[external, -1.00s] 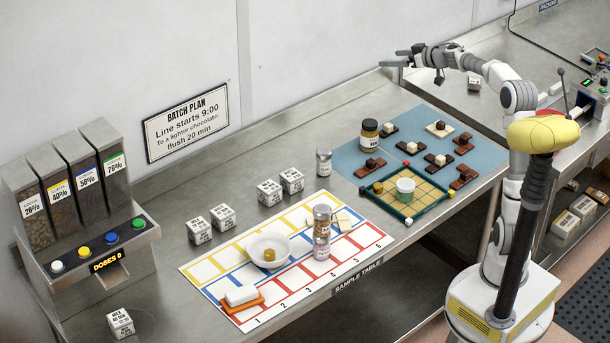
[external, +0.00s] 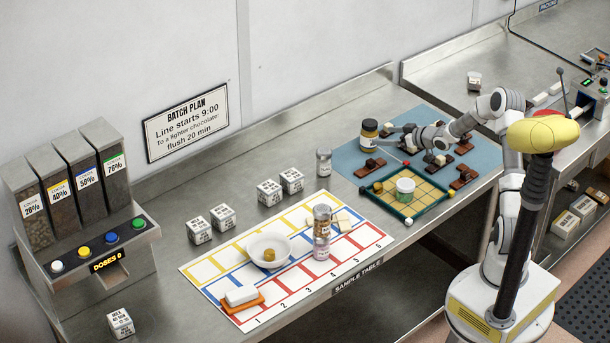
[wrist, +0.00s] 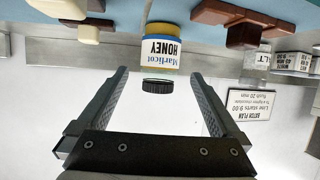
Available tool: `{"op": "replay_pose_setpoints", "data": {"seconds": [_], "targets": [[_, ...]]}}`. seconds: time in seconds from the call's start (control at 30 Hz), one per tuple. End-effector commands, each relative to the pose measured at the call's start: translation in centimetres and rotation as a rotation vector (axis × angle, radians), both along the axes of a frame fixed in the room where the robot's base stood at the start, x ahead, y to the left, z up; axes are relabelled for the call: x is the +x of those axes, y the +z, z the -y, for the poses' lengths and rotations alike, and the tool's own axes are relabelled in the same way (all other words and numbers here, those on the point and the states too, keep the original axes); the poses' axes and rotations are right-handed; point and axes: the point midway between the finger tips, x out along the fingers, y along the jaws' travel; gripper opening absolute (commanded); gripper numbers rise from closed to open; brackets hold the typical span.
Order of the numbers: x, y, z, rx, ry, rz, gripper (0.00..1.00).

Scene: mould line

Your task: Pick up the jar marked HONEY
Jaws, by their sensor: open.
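The honey jar (external: 369,137) stands upright near the back left of the blue mat, with a black lid and amber contents. In the wrist view the jar (wrist: 160,52) appears upside down, its label reading HONEY and its black lid lying in the picture between my fingertips. My gripper (external: 388,131) is open and empty, just to the right of the jar at about its height. In the wrist view my gripper (wrist: 160,75) points at the jar, with a finger on either side of the picture. I cannot tell whether the fingers reach around the jar.
Chocolate pieces on small dark bases (external: 370,166) stand close in front of the jar, with more under my arm. A small capped jar (external: 324,162) stands left of the blue mat (external: 347,160).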

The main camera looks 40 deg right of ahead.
Motion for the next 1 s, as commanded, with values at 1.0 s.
{"op": "replay_pose_setpoints", "data": {"seconds": [1.0], "targets": [[9.8,-4.0,-1.8,-0.001,0.000,0.000,1.00]]}}
